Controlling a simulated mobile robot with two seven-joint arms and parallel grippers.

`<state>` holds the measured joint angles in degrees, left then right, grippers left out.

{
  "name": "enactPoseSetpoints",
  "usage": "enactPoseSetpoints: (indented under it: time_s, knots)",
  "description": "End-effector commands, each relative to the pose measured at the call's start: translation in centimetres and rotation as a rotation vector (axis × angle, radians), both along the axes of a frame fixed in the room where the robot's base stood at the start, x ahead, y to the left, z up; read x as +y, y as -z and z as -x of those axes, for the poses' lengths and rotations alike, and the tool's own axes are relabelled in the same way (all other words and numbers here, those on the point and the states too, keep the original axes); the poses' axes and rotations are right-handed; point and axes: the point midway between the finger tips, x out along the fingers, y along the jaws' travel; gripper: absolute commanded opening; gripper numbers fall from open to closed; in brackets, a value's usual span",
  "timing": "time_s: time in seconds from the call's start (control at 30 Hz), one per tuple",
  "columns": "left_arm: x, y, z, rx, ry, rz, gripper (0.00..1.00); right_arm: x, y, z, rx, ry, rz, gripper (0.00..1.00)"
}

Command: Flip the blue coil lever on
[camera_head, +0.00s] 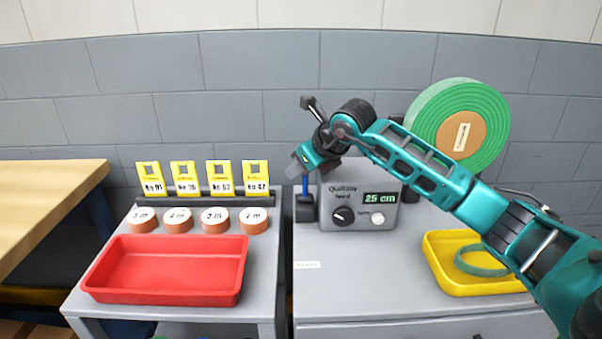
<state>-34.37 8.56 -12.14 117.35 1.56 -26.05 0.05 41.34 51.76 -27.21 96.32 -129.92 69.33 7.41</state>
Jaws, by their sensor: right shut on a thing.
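The blue coil lever (306,186) rises from a small black base (306,208) at the left side of the grey feed machine (335,190). Only its lower part shows, standing about upright; its top is hidden by my right gripper. My right gripper (296,168) is at the lever's upper end, shut on it, with the arm reaching across from the right in front of the machine. My left gripper is not in view.
A green coil (430,113) stands behind my right arm. A yellow tray (446,274) holds a green strip. On the left are a red tray (165,291), several brown rolls (253,228) and yellow tags (255,169). The grey top before the machine is mostly clear.

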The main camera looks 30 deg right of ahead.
Motion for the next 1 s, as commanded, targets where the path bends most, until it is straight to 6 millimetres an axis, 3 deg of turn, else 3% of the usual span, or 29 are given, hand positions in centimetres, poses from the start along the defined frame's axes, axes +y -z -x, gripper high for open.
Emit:
enactPoseSetpoints:
  time_s: [0.9, 0.93, 1.0]
  knots:
    - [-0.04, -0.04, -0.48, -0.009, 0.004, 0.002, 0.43, 0.88, 0.45, 0.78, 0.009, -0.007, -0.013, 0.0]
    - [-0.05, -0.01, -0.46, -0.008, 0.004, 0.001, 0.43, 0.89, 0.45, 0.78, 0.008, -0.008, -0.013, 0.38]
    - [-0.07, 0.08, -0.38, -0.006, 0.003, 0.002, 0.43, 0.89, 0.44, 0.76, 0.008, -0.008, -0.013, 0.45]
